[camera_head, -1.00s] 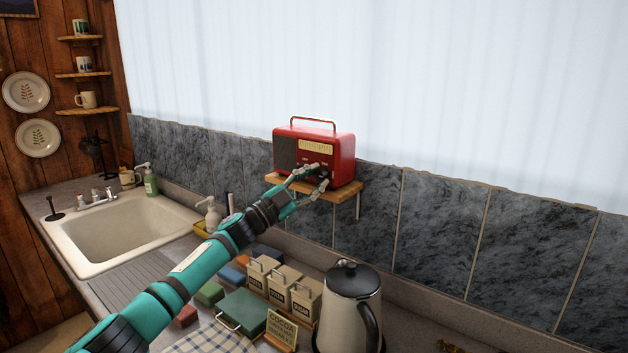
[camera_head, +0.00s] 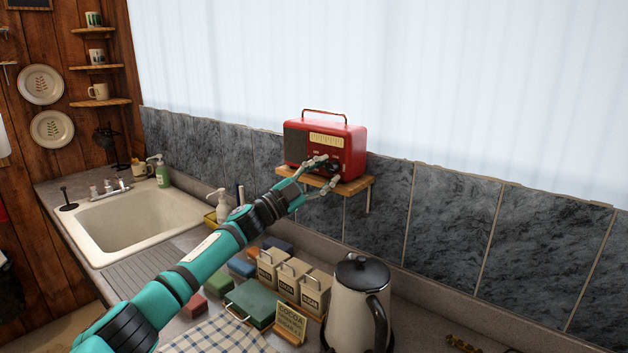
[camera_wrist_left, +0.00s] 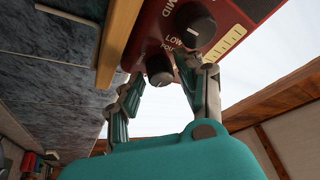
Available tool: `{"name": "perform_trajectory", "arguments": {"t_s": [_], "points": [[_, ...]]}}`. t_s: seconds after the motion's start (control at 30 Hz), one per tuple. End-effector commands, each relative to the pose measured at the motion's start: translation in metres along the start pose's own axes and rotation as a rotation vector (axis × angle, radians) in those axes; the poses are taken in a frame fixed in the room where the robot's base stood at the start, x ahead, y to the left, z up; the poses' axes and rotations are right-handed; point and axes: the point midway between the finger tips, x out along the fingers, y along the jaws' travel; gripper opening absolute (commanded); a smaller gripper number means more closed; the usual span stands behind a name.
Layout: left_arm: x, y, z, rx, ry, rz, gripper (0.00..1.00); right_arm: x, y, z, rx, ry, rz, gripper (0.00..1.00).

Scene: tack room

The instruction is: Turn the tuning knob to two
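The red radio (camera_head: 350,144) stands on a small wooden wall shelf (camera_head: 358,187), with a pale dial strip and dark knobs on its front. In the left wrist view, a large black knob (camera_wrist_left: 191,24) with a white mark sits beside "MID" and "LOW" lettering. A smaller dark knob (camera_wrist_left: 159,69) lies below it. I cannot read which is the tuning knob. My left gripper (camera_head: 331,173) is open at the radio's front, its fingers spread either side of the smaller knob, with no clear contact; it also shows in the left wrist view (camera_wrist_left: 167,80). My right gripper is not in view.
Below the shelf, the counter holds a kettle (camera_head: 354,305), several canisters (camera_head: 292,281), a green box (camera_head: 250,300) and a small sign (camera_head: 290,322). A sink (camera_head: 135,222) is at left. A tiled wall (camera_head: 450,225) runs behind.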

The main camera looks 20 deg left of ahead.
Motion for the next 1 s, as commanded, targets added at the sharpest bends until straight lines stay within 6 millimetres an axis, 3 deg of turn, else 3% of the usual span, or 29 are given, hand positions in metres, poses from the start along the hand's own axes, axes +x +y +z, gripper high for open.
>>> {"name": "perform_trajectory", "arguments": {"t_s": [0.4, 0.6, 1.0], "points": [[-0.08, 0.001, 0.003, 0.001, -0.005, 0.002, 0.38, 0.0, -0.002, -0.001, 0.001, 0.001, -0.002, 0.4], [-0.108, 0.001, 0.002, 0.0, -0.003, 0.001, 0.38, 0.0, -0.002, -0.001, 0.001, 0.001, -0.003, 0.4], [-0.117, 0.0, 0.001, 0.001, -0.001, 0.0, 0.38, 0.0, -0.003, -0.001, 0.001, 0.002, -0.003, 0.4]]}}
